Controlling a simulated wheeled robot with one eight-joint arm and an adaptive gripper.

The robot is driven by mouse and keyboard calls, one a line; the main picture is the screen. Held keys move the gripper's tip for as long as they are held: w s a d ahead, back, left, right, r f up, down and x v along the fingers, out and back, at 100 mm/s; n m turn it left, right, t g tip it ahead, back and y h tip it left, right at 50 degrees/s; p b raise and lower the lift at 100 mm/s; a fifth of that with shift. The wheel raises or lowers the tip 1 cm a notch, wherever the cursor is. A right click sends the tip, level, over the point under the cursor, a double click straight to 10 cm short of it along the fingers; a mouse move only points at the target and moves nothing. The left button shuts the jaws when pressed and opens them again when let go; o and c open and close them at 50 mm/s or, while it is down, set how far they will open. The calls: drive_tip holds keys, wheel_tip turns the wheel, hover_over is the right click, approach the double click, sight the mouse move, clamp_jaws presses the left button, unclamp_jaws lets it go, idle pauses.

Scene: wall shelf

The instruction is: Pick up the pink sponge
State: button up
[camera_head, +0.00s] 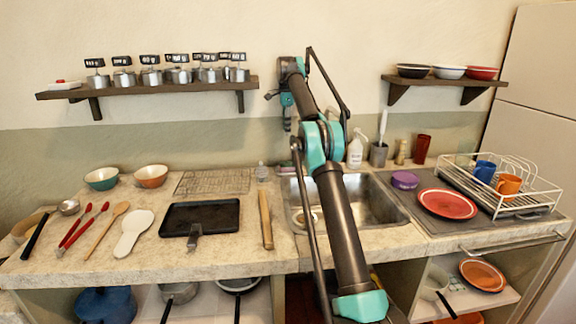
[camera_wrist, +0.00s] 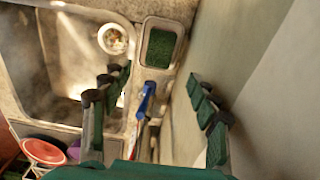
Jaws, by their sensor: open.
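I cannot make out a clearly pink sponge in either view. A small white and reddish item (camera_head: 66,85) lies at the left end of the left wall shelf; it is too small to tell what it is. In the wrist view, a green, rough-topped block (camera_wrist: 160,47) sits in a pale rectangular container behind the sink; any other side of it is hidden. My gripper (camera_wrist: 160,108) is open and empty, its fingers spread above the counter strip between sink and wall. In the head view my gripper (camera_head: 287,112) is high by the wall, partly hidden by my arm.
The sink (camera_head: 358,200) lies below my arm. A spray bottle (camera_head: 355,148) stands behind it and shows between my fingers in the wrist view (camera_wrist: 146,100). Several canisters crowd the left shelf (camera_head: 170,90). A dish rack (camera_head: 515,195) and red plate (camera_head: 447,204) are right.

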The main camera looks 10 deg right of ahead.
hover_over(287, 163)
wheel_tip(287, 163, down, 12)
drive_tip(key=shift+s+a+r, duration=0.1)
drive_tip(key=shift+d+f, duration=0.2)
drive_tip(key=shift+f, duration=2.45)
drive_tip(key=shift+c, duration=0.4)
drive_tip(key=c, duration=0.4)
